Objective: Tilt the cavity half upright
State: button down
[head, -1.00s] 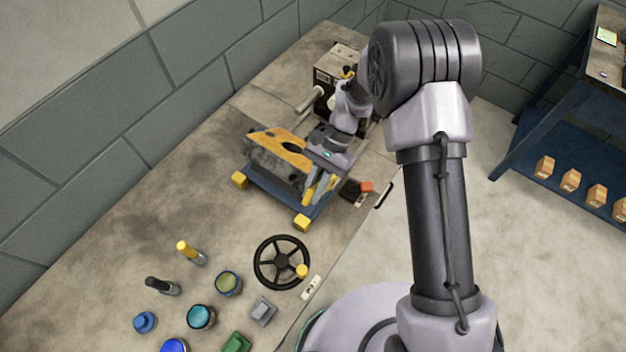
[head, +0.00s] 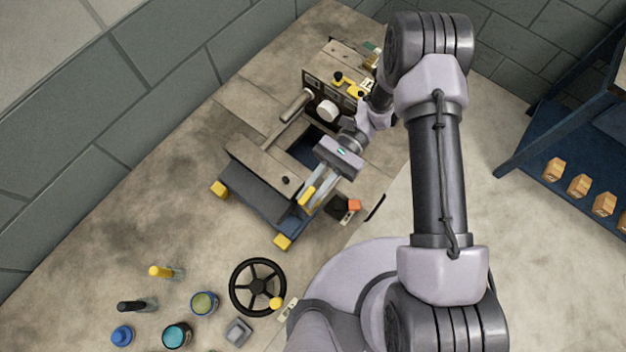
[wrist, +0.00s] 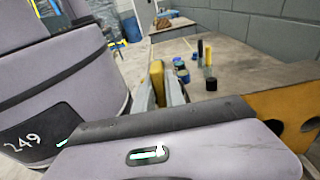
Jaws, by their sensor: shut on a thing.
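The cavity half (head: 262,166) is a grey block on a blue stand (head: 255,205) with yellow corner feet. In the head view its grey side shows and its yellow face is turned out of sight; it looks steeply tilted, but I cannot tell the exact angle. Part of the yellow face, with dark holes, shows at the right of the wrist view (wrist: 285,112). My gripper (head: 311,194) is at the block's right end, shut on a yellow bar (head: 306,198). The bar also shows between the fingers in the wrist view (wrist: 156,78). How the bar joins the block is hidden.
A black handwheel (head: 257,287) lies near the bench's front edge. Several jars and bottles, including a teal jar (head: 177,335), stand at lower left. A machine with a round rod (head: 297,104) stands behind the block. An orange button (head: 354,205) is right of my gripper.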

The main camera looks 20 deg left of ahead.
jog(key=shift+w+d+f, duration=0.1)
jog(key=shift+w, duration=0.1)
jog(key=shift+g, duration=0.4)
jog(key=c, duration=1.4)
grip_release()
